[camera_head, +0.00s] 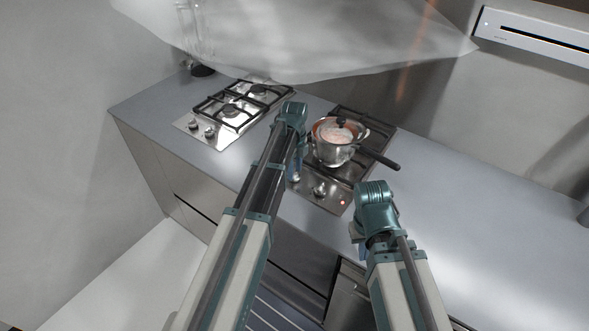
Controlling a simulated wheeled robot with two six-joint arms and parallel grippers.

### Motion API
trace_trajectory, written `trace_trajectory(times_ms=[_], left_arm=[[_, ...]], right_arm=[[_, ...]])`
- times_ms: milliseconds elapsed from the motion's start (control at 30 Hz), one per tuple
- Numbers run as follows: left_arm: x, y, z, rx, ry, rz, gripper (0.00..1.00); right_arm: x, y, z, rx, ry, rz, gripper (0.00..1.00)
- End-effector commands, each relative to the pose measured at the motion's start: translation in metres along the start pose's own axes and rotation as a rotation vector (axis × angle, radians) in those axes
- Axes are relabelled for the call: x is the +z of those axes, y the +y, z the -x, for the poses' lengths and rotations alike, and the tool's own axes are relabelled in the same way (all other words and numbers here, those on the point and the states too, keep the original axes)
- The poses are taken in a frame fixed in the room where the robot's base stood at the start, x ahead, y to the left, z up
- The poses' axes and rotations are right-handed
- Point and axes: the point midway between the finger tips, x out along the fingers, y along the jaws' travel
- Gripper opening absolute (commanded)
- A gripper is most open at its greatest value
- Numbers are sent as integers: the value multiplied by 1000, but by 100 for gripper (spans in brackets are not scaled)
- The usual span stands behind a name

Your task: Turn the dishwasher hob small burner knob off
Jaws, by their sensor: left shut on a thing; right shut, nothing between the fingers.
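The hob (330,198) with the pot on it is set in the grey counter at centre. One of its knobs (320,189) shows on the front panel, and a red light (343,202) glows to its right. My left gripper (295,175) reaches down to the panel left of that knob. It is shut on what seems to be the other knob, which its fingers and arm hide. My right gripper (356,236) is shut and empty near the counter's front edge, mostly hidden by its own wrist. I cannot tell which burner each knob serves.
A pot (333,153) with a dark handle (378,157) pointing right sits on the hob, close to my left gripper. A second hob (228,112) with two knobs lies to the left. A translucent hood (310,45) hangs above. The counter at right is clear.

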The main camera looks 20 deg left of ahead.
Motion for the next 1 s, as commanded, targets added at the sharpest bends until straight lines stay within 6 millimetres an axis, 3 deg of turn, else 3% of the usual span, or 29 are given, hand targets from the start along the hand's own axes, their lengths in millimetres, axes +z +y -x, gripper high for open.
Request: trace_trajectory(times_ms=[133,167,300,733,1000], left_arm=[[0,0,0,0,0,-1,0],[0,0,0,0,0,-1,48],[0,0,0,0,0,-1,73],[0,0,3,0,0,0,75],[0,0,26,0,0,0,75]], right_arm=[[0,0,0,0,0,0,0],[0,0,0,0,0,0,0],[0,0,0,0,0,0,0],[0,0,3,0,0,0,0],[2,2,26,0,0,1,0]])
